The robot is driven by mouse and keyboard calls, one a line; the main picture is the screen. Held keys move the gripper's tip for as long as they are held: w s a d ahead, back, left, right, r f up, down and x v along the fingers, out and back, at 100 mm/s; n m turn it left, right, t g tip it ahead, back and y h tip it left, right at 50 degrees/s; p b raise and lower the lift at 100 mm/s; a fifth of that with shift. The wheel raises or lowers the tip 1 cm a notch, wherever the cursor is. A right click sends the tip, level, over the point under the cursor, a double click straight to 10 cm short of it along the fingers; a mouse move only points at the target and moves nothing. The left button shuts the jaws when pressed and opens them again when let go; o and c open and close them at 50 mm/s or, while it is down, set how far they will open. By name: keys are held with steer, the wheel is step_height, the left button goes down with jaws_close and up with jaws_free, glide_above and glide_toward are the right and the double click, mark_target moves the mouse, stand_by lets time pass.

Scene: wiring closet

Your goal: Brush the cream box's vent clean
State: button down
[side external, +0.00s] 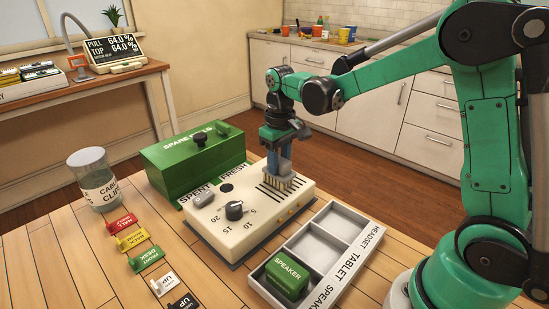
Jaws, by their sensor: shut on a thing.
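The cream box (232,232) lies on the wooden table with a black dial, a grey button and a dark round hole on its top. Its vent (270,196) is a set of dark slots at the right part of the top. My gripper (281,140) points down over the vent and is shut on a brush with a blue handle (279,160). The brush's tan bristles (281,182) are at the vent slots and appear to touch them. The gripper's fingertips are partly hidden, and the brush covers part of the vent.
A green spare box (193,165) stands behind the cream box. A tray (325,248) labelled headset, tablet, speaker is at the front right, with a green speaker block (287,277) in its near compartment. A glass jar (93,180) and several coloured labelled clips (131,240) lie left.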

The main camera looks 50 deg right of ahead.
steer(key=shift+s, duration=0.25)
steer(key=shift+r, duration=0.95)
steer(key=shift+r, duration=0.1)
steer(key=s+d+r, duration=0.2)
steer(key=s+r, duration=1.1)
steer(key=s, duration=0.1)
step_height(320, 180, down, 20)
steer(key=shift+s+r, duration=0.1)
steer(key=shift+r, duration=0.05)
